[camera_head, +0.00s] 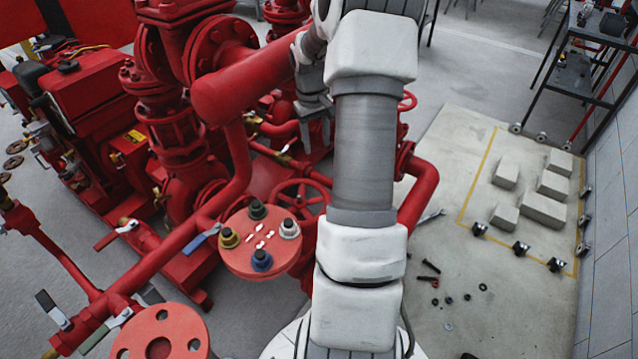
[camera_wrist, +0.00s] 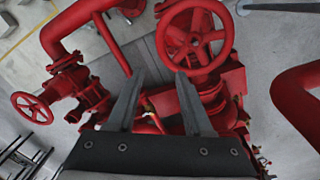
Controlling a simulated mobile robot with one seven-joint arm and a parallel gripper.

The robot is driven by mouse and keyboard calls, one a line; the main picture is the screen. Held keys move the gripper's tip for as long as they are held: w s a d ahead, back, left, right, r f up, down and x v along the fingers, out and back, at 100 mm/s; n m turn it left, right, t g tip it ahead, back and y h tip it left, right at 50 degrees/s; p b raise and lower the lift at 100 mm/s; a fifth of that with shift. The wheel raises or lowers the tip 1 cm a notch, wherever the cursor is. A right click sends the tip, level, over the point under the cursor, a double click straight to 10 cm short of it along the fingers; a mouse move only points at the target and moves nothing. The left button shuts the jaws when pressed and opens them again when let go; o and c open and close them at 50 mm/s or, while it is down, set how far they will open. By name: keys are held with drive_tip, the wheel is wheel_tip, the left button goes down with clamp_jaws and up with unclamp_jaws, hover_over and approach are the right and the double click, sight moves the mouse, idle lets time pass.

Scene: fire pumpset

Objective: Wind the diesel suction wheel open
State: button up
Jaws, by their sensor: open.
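A large red spoked handwheel (camera_wrist: 195,37) is in the wrist view at upper right, just beyond the fingertips. A smaller red handwheel (camera_wrist: 32,107) is at the left. No label shows which is the diesel suction wheel. My gripper (camera_wrist: 160,76) is open, its two grey fingers apart with nothing between them. The large wheel lies ahead of the right fingertip, and I see no contact. In the head view, a red wheel (camera_head: 300,195) sits low in the middle, partly hidden by my arm and a red flange. Another small red wheel (camera_head: 407,101) shows right of my arm.
Red pipes (camera_head: 424,195) and pump bodies crowd the left and middle. A red round plate with coloured knobs (camera_head: 262,238) stands near my arm. Loose bolts and a wrench (camera_head: 432,216) lie on the floor mat. Grey blocks (camera_head: 543,209) and a dark rack (camera_head: 575,75) are at the right.

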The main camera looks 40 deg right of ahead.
drive_tip(key=shift+n+y, duration=0.3)
drive_tip(key=f+b, duration=0.1)
drive_tip(key=f, duration=0.4)
drive_tip(key=f+b, duration=0.1)
drive_tip(key=f, duration=0.4)
drive_tip(key=d+f+b, duration=0.1)
drive_tip(key=f+b, duration=0.1)
drive_tip(key=f, duration=0.4)
drive_tip(key=shift+c, duration=0.3)
clamp_jaws()
drive_tip(key=shift+d, duration=0.1)
idle(0.5)
